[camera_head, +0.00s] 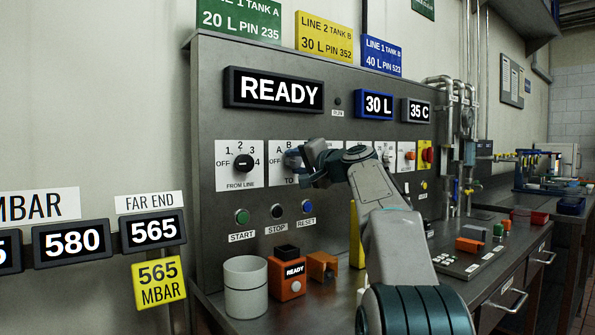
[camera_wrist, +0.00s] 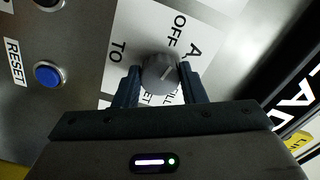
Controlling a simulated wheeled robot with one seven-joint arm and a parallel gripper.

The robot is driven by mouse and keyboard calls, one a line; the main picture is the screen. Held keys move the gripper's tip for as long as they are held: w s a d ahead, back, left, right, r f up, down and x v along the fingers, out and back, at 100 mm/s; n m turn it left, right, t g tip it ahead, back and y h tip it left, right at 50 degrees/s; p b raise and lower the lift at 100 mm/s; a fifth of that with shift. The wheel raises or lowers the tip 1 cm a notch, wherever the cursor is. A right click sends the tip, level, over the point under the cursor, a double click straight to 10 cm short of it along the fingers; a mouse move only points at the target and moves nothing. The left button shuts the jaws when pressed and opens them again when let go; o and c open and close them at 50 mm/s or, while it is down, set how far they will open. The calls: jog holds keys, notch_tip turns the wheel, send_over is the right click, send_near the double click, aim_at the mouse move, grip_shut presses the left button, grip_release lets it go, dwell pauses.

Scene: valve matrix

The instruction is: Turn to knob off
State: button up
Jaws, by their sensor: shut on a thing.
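The selector knob (camera_wrist: 160,74) is grey and round with a pale pointer line. In the wrist view it sits on a white label plate (camera_wrist: 126,48) reading OFF, A and TO. The pointer line slants up and right in that view; I cannot tell exactly which mark it meets. My gripper (camera_wrist: 159,84) has one finger on each side of the knob and is shut on it. In the head view my gripper (camera_head: 300,160) is against the panel at the A/B plate (camera_head: 278,148), hiding much of the plate and knob.
A FROM LINE knob (camera_head: 243,163) is left of my gripper. START (camera_head: 242,216), STOP (camera_head: 277,211) and RESET (camera_head: 307,207) buttons lie below. A white cylinder (camera_head: 245,287) and an orange READY box (camera_head: 288,279) stand on the bench. More switches are partly behind my arm.

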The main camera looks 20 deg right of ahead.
jog(key=shift+n+b, duration=0.55)
jog(key=shift+n, duration=0.65)
jog(key=o, duration=1)
jog(key=shift+s, duration=0.1)
jog(key=b+v, duration=0.2)
jog(key=v, duration=1.1)
jog(key=shift+s+d, duration=0.2)
jog(key=shift+s, duration=0.1)
jog(key=shift+a, duration=0.1)
